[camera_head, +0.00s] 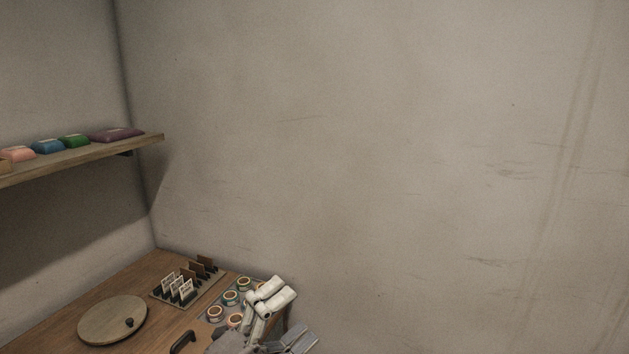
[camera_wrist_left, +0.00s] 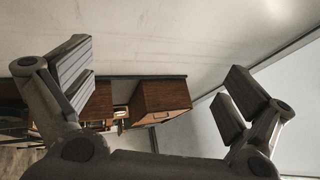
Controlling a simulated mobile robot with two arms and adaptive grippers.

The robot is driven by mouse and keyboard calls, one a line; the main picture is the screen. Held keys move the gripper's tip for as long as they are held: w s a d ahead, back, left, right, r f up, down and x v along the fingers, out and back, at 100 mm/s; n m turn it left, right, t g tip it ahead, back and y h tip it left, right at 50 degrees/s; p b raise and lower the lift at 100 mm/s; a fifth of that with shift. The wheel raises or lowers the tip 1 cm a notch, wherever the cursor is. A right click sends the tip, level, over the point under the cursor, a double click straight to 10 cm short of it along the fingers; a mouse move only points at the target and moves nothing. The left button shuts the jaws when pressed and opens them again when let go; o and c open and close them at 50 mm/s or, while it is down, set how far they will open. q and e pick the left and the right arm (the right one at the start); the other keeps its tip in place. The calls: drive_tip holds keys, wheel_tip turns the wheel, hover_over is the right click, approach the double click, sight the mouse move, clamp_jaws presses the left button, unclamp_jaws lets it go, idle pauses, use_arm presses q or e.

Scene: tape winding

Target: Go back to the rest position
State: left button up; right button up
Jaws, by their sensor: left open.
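My left gripper (camera_head: 277,313) shows at the bottom of the head view, over the right end of a wooden table (camera_head: 62,307). In the left wrist view, its two grey padded fingers (camera_wrist_left: 156,88) stand wide apart with nothing between them. Several tape rolls (camera_head: 229,298) lie in a tray just left of the gripper. The gripper hides part of that tray. My right gripper is in neither view.
A round wooden disc (camera_head: 112,320) with a dark knob and a rack of upright cards (camera_head: 183,283) are on the table. A dark handle (camera_head: 183,342) is near the front. A wall shelf (camera_head: 80,158) holds coloured packets. A wooden cabinet (camera_wrist_left: 160,99) shows in the wrist view.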

use_arm(q)
drive_tip(key=w+a+f+n+t+y, duration=0.2)
drive_tip(key=a+f+n+t+y, duration=0.45)
drive_tip(key=a+n+y, duration=0.85)
drive_tip(key=s+a+f+n+g+y, duration=0.1)
drive_tip(key=s+f+n+g+y, duration=0.1)
drive_tip(key=s+f+n+g, duration=0.35)
drive_tip(key=s+a+f+n+g+y, duration=0.1)
drive_tip(key=s+a+f+n+g, duration=0.15)
drive_tip(key=f, duration=0.55)
drive_tip(key=s+d+f+n+g+h, duration=0.1)
drive_tip(key=s+f+n+g, duration=0.1)
drive_tip(key=s+f+g, duration=0.5)
drive_tip(key=s+f+n+g, duration=0.15)
drive_tip(key=s+f, duration=0.25)
drive_tip(key=s, duration=0.8)
wheel_tip(320, 180, down, 28)
drive_tip(key=s+g+b, duration=0.1)
drive_tip(key=b, duration=0.1)
drive_tip(key=s+a+f+g+b, duration=0.1)
drive_tip(key=s+a+f, duration=0.2)
drive_tip(key=s+f, duration=1.3)
drive_tip(key=shift+s+f, duration=0.4)
drive_tip(key=shift+f, duration=0.45)
